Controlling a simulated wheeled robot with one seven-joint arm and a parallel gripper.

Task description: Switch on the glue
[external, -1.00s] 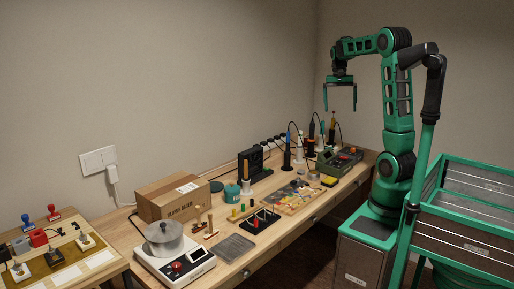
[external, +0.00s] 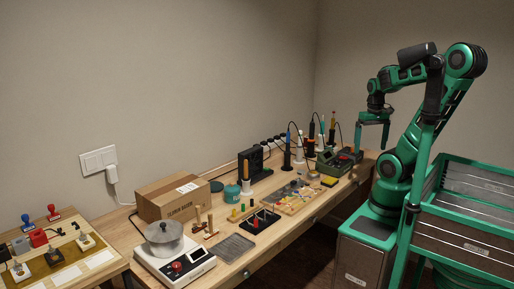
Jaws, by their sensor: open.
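The likely glue heater (external: 203,262) is a white box with a lidded metal pot (external: 164,240) on top, at the near left end of the bench. A red knob (external: 176,267) and a small dark panel are on its front; whether it is on is too small to tell. My gripper (external: 371,149) is at the far right end of the bench, far from the heater. Its two green fingers point down, apart and empty, beside a green unit (external: 331,165) with a red part.
A cardboard box (external: 172,197) stands behind the heater. A dark grid tray (external: 233,248), a small tool rack (external: 260,220) and a parts tray (external: 300,196) line the wooden bench. Upright tools with cables stand at the back. A side table (external: 70,268) with stamps is at left.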

